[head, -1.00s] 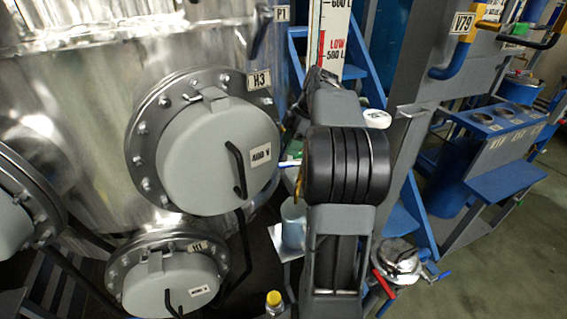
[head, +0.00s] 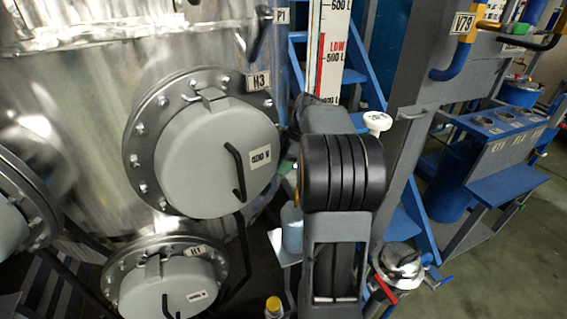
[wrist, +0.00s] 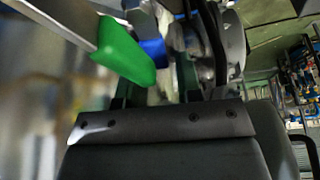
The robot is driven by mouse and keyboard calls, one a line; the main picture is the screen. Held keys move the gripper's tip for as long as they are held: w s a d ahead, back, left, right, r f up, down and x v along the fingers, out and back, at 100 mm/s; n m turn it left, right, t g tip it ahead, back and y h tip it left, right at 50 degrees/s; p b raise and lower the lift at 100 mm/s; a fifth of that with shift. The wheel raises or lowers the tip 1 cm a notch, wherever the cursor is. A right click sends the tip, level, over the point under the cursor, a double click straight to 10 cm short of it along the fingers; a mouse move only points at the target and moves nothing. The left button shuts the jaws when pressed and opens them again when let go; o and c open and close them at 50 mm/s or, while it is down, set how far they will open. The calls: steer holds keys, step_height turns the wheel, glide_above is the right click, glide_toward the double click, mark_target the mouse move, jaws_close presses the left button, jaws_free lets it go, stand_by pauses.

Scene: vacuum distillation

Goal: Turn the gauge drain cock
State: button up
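The level gauge scale (head: 333,45), white with a red LOW mark, stands upright at the top middle of the head view. Its lower end runs down behind my arm, and I cannot make out the drain cock there. In the wrist view a green grip (wrist: 125,52) on a flat metal bar slants in from the upper left. I cannot tell whether it is the cock's handle. A blue part (wrist: 152,52) lies just beside it. My gripper (wrist: 165,92) shows as a dark body below these parts. Its fingertips are not clear, and my arm hides it in the head view.
The steel tank with the grey H3 cover (head: 215,160) fills the left. A blue container (head: 291,228) stands just left of my arm. A white knob (head: 378,122) and a metal vessel with a red handle (head: 398,262) are on the right. Open floor lies far right.

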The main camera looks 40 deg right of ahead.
jaws_close()
steer(key=shift+w+d+m, duration=0.2)
steer(key=shift+w+m, duration=0.1)
steer(key=shift+m, duration=0.4)
steer(key=shift+o, duration=1.4)
jaws_free()
steer(key=shift+t, duration=0.3)
steer(key=p+v, duration=0.2)
steer(key=v, duration=1.1)
steer(key=shift+r+p, duration=0.35)
steer(key=shift+r, duration=0.1)
